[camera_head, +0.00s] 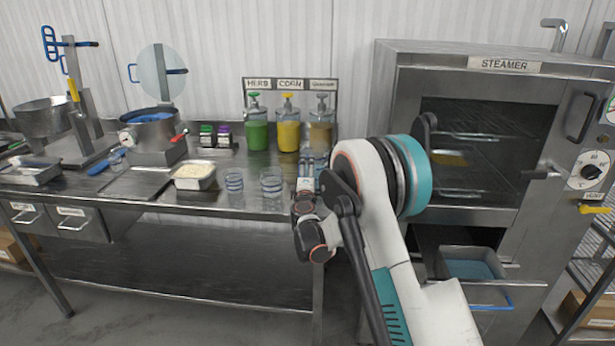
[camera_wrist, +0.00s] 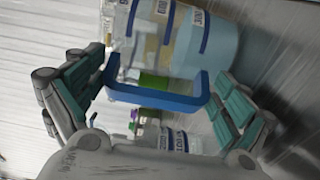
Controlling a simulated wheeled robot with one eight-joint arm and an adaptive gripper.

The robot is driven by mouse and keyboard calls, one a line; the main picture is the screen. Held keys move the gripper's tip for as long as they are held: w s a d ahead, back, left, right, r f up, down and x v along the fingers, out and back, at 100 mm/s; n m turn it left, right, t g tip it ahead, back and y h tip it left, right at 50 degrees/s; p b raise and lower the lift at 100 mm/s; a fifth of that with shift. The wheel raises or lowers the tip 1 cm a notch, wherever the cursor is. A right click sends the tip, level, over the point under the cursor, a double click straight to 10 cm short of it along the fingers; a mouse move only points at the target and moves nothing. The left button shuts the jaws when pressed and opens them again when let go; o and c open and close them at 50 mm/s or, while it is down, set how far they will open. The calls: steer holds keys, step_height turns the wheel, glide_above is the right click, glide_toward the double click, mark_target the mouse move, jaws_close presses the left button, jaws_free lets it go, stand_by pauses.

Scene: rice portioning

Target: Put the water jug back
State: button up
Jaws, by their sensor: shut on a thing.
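The water jug (camera_wrist: 215,42) is clear and bluish with blue bands and printed marks. It fills the upper middle of the wrist view, tilted in that picture. Its blue handle (camera_wrist: 155,101) lies between the two fingers of my gripper (camera_wrist: 160,100), which is shut on it. In the head view my gripper (camera_head: 306,178) is over the right end of the steel table. A bluish part of the jug (camera_head: 321,160) shows just behind it. Most of the jug is hidden there, so I cannot tell whether its base touches the table.
Green, yellow and brown dispensers (camera_head: 289,135) stand behind. A rice tray (camera_head: 194,176) is farther left on the table (camera_head: 215,204). The steamer (camera_head: 470,205) stands on the right, with its chamber open.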

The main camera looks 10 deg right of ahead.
steer(key=shift+f, duration=0.15)
steer(key=o, duration=1.8)
steer(key=shift+c, duration=0.2)
